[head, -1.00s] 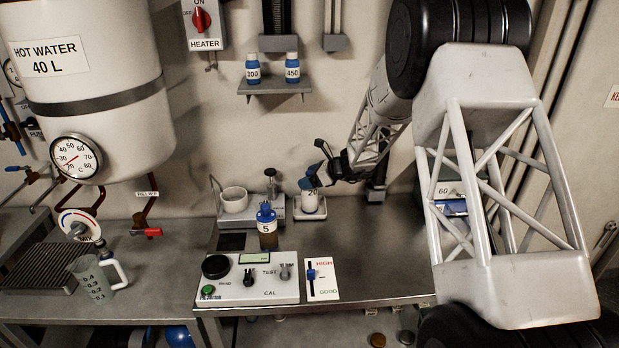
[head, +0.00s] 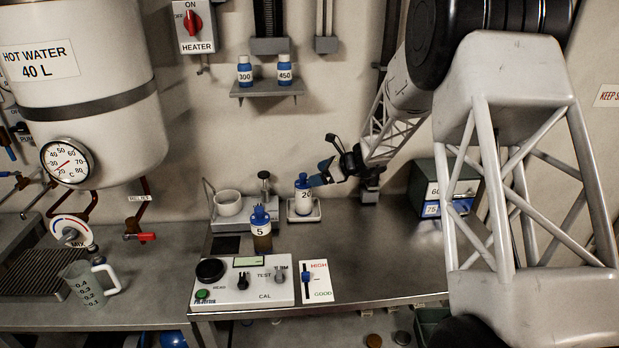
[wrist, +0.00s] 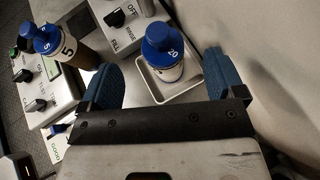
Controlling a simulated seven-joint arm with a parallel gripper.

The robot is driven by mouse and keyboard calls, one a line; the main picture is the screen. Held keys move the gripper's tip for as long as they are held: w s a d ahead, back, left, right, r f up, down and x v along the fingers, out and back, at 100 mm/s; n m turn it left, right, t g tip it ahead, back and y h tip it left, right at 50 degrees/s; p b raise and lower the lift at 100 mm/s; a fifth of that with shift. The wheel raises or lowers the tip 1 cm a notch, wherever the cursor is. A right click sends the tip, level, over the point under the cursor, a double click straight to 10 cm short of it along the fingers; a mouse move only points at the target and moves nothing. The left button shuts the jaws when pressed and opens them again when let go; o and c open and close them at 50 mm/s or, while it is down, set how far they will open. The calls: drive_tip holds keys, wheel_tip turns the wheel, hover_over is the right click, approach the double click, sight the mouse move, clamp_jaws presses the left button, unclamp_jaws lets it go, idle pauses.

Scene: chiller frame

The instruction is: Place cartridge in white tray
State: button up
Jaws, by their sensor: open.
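A white bottle with a blue cap, labelled 20 (head: 304,201), stands upright in the small white tray (head: 292,217) on the bench. I cannot tell for certain that it is the cartridge. In the wrist view the bottle (wrist: 164,66) stands in the tray (wrist: 147,84), beyond and between my blue fingertips. My gripper (head: 322,172) is open, just right of the bottle's cap, with a gap on each side in the wrist view (wrist: 165,76). The lower part of the bottle is partly hidden in the wrist view by its own cap.
A brown bottle labelled 5 (head: 261,232) stands left of the tray, behind the control panel (head: 241,289). A machine with a white cup (head: 229,204) is beside the tray. A green box (head: 426,180) stands right. The bench's middle front is clear.

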drive_tip(key=v, duration=0.5)
drive_tip(key=shift+d+r, duration=0.1)
drive_tip(key=shift+d, duration=0.05)
idle(0.5)
drive_tip(key=s+a+r+n+g+h, duration=0.2)
drive_tip(key=s+r+n, duration=0.4)
drive_tip(key=s, duration=0.7)
drive_tip(key=s+a+r+n+g+h, duration=0.15)
drive_tip(key=s+r+n, duration=0.4)
drive_tip(key=s, duration=0.75)
drive_tip(key=s+d+n+h, duration=0.1)
drive_tip(key=s+n+h, duration=0.1)
drive_tip(key=s, duration=0.7)
drive_tip(key=s+d+r+n+h, duration=0.1)
drive_tip(key=s+n, duration=0.4)
drive_tip(key=s, duration=0.5)
drive_tip(key=s+d+n+h, duration=0.3)
drive_tip(key=s+n+h, duration=0.1)
drive_tip(key=s, duration=0.5)
drive_tip(key=shift+s+d+r+t+h, duration=0.15)
drive_tip(key=shift+d+r+t+h, duration=0.1)
drive_tip(key=shift+r+t+h, duration=0.15)
